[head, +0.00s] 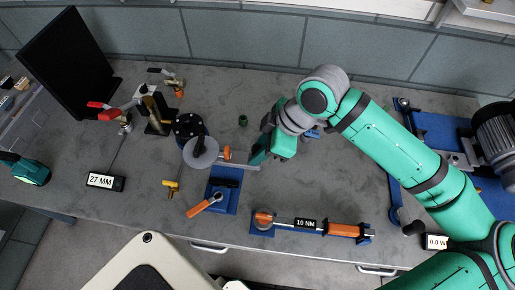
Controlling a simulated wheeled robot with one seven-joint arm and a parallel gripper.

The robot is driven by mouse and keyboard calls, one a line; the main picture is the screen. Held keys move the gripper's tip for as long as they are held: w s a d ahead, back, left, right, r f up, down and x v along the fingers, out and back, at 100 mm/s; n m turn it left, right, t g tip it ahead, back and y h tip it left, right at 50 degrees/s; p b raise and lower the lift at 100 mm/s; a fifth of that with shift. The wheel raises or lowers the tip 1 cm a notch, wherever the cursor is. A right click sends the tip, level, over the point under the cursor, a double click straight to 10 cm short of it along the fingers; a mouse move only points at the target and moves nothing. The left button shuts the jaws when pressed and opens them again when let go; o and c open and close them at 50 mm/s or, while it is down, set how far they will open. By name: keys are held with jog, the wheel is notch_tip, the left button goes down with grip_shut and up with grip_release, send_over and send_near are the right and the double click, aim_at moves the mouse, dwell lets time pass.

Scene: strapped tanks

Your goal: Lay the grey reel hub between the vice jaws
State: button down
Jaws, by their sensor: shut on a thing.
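The grey reel hub (200,152) appears as a round grey disc left of my gripper, overlapping the black flange behind it. A thin pale bar runs from near the disc towards my gripper. My gripper (258,151) is shut, with its fingers pointing left; the exact grip is too small to make out. I take the hub as the held thing. The hub's height above the bench cannot be told.
A black flanged part (188,124) stands behind the disc. A 10 NM torque tool (312,226) lies in blue holders near the front edge. Clamps stand at left.

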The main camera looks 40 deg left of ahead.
aim_at(259, 165)
jog(key=shift+f, duration=3.55)
jog(key=c, duration=1.5)
grip_release()
jog(key=v, duration=1.1)
jog(key=shift+d+f, duration=0.1)
